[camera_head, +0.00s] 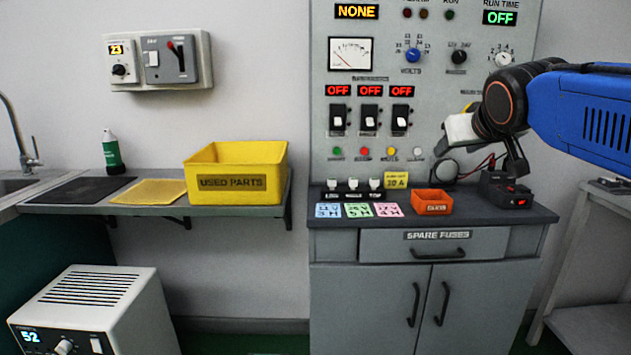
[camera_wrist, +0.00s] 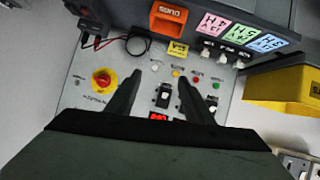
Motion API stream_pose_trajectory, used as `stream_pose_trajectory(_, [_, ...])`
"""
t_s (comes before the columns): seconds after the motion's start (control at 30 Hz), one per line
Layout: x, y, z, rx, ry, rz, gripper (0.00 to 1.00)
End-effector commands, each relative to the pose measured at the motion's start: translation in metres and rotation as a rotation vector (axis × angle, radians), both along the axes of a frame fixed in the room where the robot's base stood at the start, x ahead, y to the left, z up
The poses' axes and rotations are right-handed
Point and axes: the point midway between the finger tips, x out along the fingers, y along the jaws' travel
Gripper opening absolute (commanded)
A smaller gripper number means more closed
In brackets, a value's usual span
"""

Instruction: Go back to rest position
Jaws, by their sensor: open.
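My gripper (camera_wrist: 161,105) shows in the wrist view as two dark fingers spread apart, with nothing between them. The fingertips are hard to make out there. A red emergency button (camera_wrist: 103,80) shows left of the fingers in the wrist view.
Below the panel is a worktop (camera_head: 480,206) with an orange bin (camera_head: 432,202), coloured cards (camera_head: 358,210) and a small black device (camera_head: 508,190). A yellow used-parts bin (camera_head: 237,160) sits on the left shelf. A white unit (camera_head: 95,310) stands at lower left. A grey side table (camera_head: 590,325) is at right.

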Motion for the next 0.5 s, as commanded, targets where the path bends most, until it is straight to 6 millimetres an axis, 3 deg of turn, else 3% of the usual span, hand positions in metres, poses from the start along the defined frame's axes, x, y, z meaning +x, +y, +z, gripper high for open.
stream_pose_trajectory(0.1, [-0.045, -0.002, -0.061, 0.023, 0.115, -0.009, 0.47])
stream_pose_trajectory(0.5, [-0.198, 0.007, -0.248, 0.112, 0.484, -0.015, 0.47])
